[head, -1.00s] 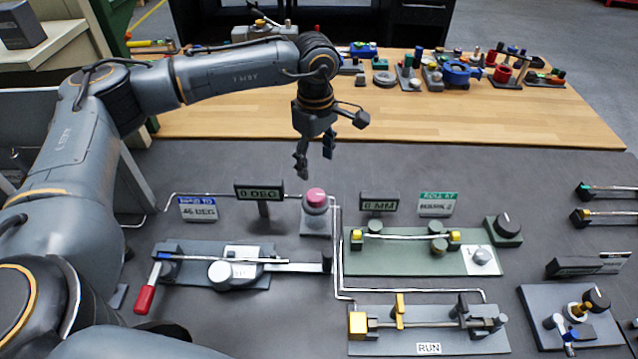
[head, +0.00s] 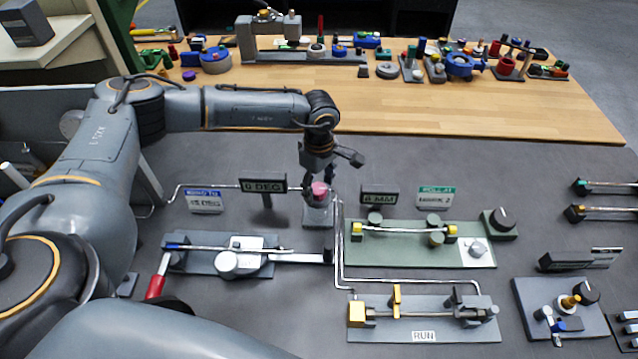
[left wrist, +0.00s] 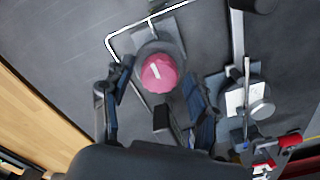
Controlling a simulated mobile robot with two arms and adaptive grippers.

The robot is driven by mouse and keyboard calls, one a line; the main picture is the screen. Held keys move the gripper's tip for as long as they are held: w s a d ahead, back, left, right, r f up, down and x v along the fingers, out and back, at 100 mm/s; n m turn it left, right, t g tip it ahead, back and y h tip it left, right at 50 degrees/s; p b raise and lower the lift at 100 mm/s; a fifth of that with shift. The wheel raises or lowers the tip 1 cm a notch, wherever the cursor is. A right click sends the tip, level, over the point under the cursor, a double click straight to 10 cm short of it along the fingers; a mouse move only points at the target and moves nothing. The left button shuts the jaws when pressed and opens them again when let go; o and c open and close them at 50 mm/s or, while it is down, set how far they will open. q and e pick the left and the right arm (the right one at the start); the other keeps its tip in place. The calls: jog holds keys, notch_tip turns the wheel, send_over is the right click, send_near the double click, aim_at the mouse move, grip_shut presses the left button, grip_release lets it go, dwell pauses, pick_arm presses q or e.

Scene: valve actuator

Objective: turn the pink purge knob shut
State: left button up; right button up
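The pink purge knob (head: 320,189) sits on a grey post and base beside the pipe, left of centre on the dark bench. In the left wrist view the knob (left wrist: 162,72) is round, with a white mark on top. My left gripper (head: 319,184) has come down over it from above. In the left wrist view my left gripper (left wrist: 157,76) is open, one dark finger on each side of the knob, with gaps showing. I cannot tell whether either finger touches it. My right gripper is not in view.
A "0 DEG" display (head: 263,186) stands close left of the knob, and a "0 MM" display (head: 380,196) stands to its right. A grey lever panel with a red handle (head: 157,277) lies in front. A green panel (head: 405,255) lies front right. Thin pipes run past the knob.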

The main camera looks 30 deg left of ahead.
pick_arm(q)
jog(key=c, duration=0.8)
jog(key=shift+f+n+b, duration=0.1)
jog(key=shift+n+b, duration=0.5)
jog(key=shift+b, duration=0.05)
jog(key=shift+c, duration=0.2)
jog(key=shift+f+n+b, duration=0.1)
jog(key=shift+n+b, duration=0.85)
jog(key=shift+n, duration=0.25)
jog(key=n+b, duration=0.4)
jog(key=n, duration=0.1)
jog(key=shift+w, duration=0.1)
jog(key=n+b, duration=0.3)
jog(key=n, duration=0.2)
jog(key=shift+w+a+r+n+b, duration=0.15)
jog(key=shift+n+b, duration=0.35)
jog(key=shift+n, duration=0.45)
jog(key=shift+s+d+r+n+b, duration=0.1)
jog(key=shift+n+b, duration=0.35)
jog(key=shift+n, duration=0.5)
jog(key=shift+w+r, duration=0.1)
